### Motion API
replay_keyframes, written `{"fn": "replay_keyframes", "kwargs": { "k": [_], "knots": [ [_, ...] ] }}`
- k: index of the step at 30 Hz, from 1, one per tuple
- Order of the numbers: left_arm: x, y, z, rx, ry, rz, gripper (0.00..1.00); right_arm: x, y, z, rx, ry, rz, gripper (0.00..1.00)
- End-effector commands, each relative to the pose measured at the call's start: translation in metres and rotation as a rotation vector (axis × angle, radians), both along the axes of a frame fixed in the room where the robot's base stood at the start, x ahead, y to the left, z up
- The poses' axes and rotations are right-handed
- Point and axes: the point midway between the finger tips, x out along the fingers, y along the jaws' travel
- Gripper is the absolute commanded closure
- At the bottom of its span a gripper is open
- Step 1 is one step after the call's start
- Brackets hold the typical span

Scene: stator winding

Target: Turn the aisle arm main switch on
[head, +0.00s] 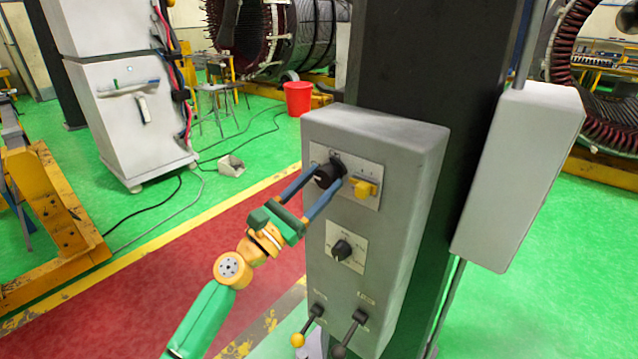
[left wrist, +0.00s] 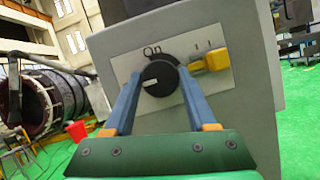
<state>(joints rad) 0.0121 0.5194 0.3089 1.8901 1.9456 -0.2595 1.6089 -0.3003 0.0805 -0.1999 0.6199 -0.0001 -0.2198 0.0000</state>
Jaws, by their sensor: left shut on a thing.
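The grey control box (head: 420,165) is fixed to a dark column. Its upper plate carries a black rotary knob (head: 326,176) and a yellow switch (head: 364,189) to the right of it. In the left wrist view the black knob (left wrist: 159,79) sits below the word "On", and its white mark points left. The yellow switch shows there too (left wrist: 214,60). My left gripper (head: 324,177) has its two blue fingers on either side of the black knob and is shut on it. My right gripper is not in view.
A second black knob (head: 342,249) sits lower on the box. Below it are a yellow-tipped lever (head: 306,325) and a black lever (head: 350,332). A grey cabinet (head: 518,172) hangs to the right. A red bucket (head: 298,98) stands behind on the green floor.

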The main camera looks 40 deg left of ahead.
Motion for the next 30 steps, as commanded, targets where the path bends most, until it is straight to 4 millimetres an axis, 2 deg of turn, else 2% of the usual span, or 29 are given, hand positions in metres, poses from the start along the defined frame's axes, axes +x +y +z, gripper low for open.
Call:
{"fn": "replay_keyframes", "kwargs": {
  "k": [11, 30],
  "knots": [
    [0.0, 0.001, -0.002, 0.147, -0.013, 0.001, 0.98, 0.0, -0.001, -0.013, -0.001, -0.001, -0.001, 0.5],
    [0.0, 0.004, 0.001, 0.743, -0.06, 0.004, 0.98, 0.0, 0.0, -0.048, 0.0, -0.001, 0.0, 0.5]
  ]
}}
